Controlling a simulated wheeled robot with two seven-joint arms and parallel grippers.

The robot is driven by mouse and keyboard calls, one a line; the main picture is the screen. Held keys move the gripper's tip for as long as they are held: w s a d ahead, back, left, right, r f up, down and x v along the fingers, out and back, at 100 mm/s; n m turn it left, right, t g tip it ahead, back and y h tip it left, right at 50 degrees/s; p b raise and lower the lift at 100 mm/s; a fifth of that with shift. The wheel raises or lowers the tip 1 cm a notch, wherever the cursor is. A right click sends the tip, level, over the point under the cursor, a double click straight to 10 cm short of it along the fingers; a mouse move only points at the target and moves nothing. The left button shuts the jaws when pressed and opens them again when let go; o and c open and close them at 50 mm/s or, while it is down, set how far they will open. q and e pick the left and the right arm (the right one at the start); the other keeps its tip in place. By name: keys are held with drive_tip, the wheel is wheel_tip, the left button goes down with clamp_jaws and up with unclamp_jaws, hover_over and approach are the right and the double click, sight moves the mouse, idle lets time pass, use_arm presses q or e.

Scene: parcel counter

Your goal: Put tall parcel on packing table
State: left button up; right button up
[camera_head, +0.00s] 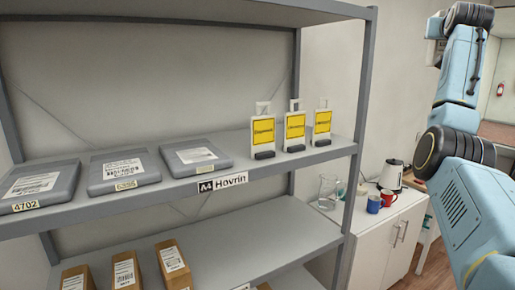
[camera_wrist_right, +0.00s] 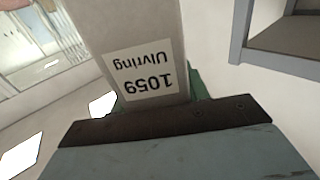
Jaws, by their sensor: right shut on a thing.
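A pale grey parcel (camera_wrist_right: 135,25) fills the upper middle of the right wrist view. It looks long and box-like, and its far end runs out of the picture. Its white label, upside down here, reads "1059 Ulvring". My right gripper (camera_wrist_right: 150,98) is shut on this parcel; green finger parts show at both sides of it. In the head view my right arm is raised at the right edge, and its gripper and the parcel are out of the picture. My left gripper is in neither view. I cannot identify the packing table in these views.
A grey shelf rack (camera_head: 290,170) stands left, with flat grey parcels (camera_head: 125,170), yellow-labelled items (camera_head: 294,128) and brown boxes (camera_head: 173,262) on it. Right of it, a white cabinet (camera_head: 385,240) carries a kettle (camera_head: 391,175), mugs (camera_head: 373,204) and a glass jug (camera_head: 327,192).

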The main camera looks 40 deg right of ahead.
drive_tip(key=w+a+f+n+t+y, duration=0.1)
drive_tip(key=w+a+f+t, duration=0.1)
drive_tip(key=w+a+f, duration=0.65)
drive_tip(key=w+a+f+n+t+y, duration=0.1)
drive_tip(key=w+a+f+n, duration=0.1)
drive_tip(key=w+a+f, duration=0.65)
drive_tip(key=w+a+f+n+t+y, duration=0.2)
drive_tip(key=a+f+y, duration=0.2)
drive_tip(key=a+f, duration=0.35)
drive_tip(key=w+a+f+n+t+y, duration=0.25)
drive_tip(key=a+f, duration=0.35)
drive_tip(key=a, duration=0.3)
drive_tip(key=s+a+f+n+y, duration=0.4)
drive_tip(key=s+a+f+y, duration=0.3)
drive_tip(key=a+f, duration=0.3)
drive_tip(key=s+a+f+n+y, duration=0.5)
drive_tip(key=s+a+f+y, duration=0.2)
drive_tip(key=a+f, duration=0.35)
drive_tip(key=shift+a+m+t+h, duration=0.65)
drive_tip(key=shift+a+m+h, duration=2.35)
drive_tip(key=shift+a, duration=2.3)
wheel_tip(320, 180, down, 19)
drive_tip(key=n+h+b, duration=0.1)
drive_tip(key=b, duration=1.7)
drive_tip(key=shift+r, duration=0.15)
